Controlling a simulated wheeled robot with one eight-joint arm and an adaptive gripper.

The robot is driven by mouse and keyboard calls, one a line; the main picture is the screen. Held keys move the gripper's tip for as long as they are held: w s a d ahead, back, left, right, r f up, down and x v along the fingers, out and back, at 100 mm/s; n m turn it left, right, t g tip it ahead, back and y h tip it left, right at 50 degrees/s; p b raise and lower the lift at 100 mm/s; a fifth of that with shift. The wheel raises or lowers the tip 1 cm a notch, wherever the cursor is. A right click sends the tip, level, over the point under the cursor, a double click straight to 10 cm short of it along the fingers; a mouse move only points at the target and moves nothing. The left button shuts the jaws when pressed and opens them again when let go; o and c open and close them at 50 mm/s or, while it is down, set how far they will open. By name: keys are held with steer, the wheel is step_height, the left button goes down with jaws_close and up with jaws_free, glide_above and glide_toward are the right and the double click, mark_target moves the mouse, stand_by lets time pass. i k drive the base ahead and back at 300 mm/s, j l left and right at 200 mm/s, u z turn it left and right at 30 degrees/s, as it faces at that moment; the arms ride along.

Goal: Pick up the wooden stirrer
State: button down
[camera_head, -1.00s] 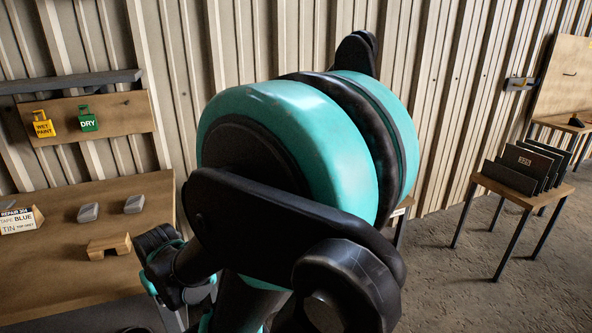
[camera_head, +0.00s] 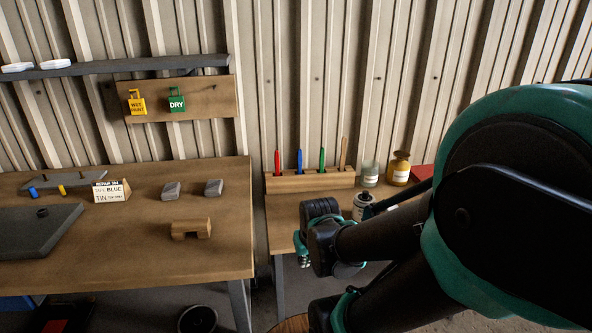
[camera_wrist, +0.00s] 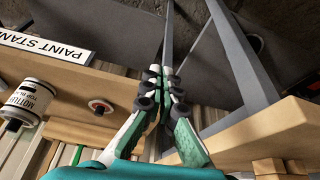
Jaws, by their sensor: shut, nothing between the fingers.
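The wooden stirrer (camera_head: 343,153) is a thin tan stick. It stands upright at the right end of a wooden rack (camera_head: 308,181), beside red, blue and green handled tools. The rack is at the back of the small right-hand bench. My gripper (camera_head: 302,262) hangs in front of that bench, lower in the picture and apart from the stirrer. In the wrist view my gripper (camera_wrist: 165,76) has its fingers together with nothing between them. I cannot make out the stirrer in the wrist view.
A gap separates this bench from the left bench (camera_head: 130,250), which holds grey blocks and a wooden block. A PAINT STAND sign (camera_wrist: 45,46) shows in the wrist view.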

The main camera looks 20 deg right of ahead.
mark_target(343, 139)
steer(key=i+z, duration=0.15)
steer(key=z, duration=0.2)
steer(key=i+z, duration=0.1)
steer(key=z, duration=0.25)
